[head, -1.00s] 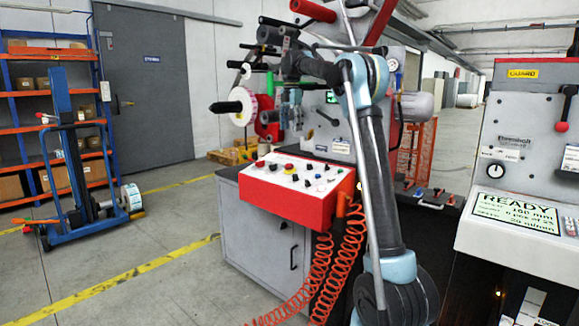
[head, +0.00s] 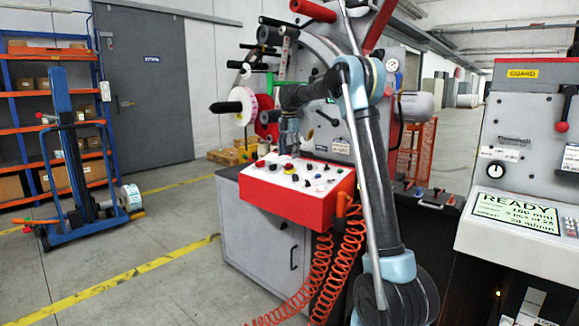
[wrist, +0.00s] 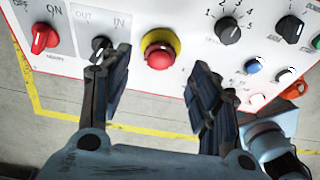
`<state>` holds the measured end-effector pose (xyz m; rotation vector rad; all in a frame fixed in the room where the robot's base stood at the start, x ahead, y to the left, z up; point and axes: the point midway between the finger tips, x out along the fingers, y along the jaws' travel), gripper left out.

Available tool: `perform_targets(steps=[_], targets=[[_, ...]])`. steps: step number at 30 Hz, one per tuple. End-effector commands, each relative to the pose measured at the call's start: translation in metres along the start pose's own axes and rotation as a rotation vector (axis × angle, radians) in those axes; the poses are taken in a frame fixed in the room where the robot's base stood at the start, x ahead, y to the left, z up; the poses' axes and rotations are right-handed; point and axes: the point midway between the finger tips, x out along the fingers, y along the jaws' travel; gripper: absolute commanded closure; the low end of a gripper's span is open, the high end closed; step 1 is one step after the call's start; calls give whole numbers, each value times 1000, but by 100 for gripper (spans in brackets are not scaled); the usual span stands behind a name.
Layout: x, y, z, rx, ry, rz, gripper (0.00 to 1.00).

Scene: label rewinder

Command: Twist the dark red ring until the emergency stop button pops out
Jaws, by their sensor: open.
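The emergency stop button (wrist: 158,56) is a red round knob on a yellow plate, on the white control panel. Its rim looks darker red than its centre. It also shows small in the head view (head: 289,168), on top of the red control box. My gripper (wrist: 161,72) is open and empty. In the wrist view its two fingers lie to the left and right of the button, apart from it. In the head view my gripper (head: 289,152) points down just above the panel. Whether the button is pressed in cannot be told.
A red switch (wrist: 42,38) and a black IN/OUT switch (wrist: 101,46) sit left of the button. A black numbered dial (wrist: 228,31) and blue and white buttons are to its right. Coiled orange hoses (head: 335,262) hang below the red box (head: 300,204).

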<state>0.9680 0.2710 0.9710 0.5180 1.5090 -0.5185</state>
Motion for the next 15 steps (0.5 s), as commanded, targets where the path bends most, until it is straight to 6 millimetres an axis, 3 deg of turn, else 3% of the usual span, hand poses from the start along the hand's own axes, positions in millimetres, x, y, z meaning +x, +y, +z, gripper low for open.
perform_targets(steps=[6, 15], targets=[[34, 0, 0, 0, 0, 0, 44], [54, 0, 0, 0, 0, 0, 44]])
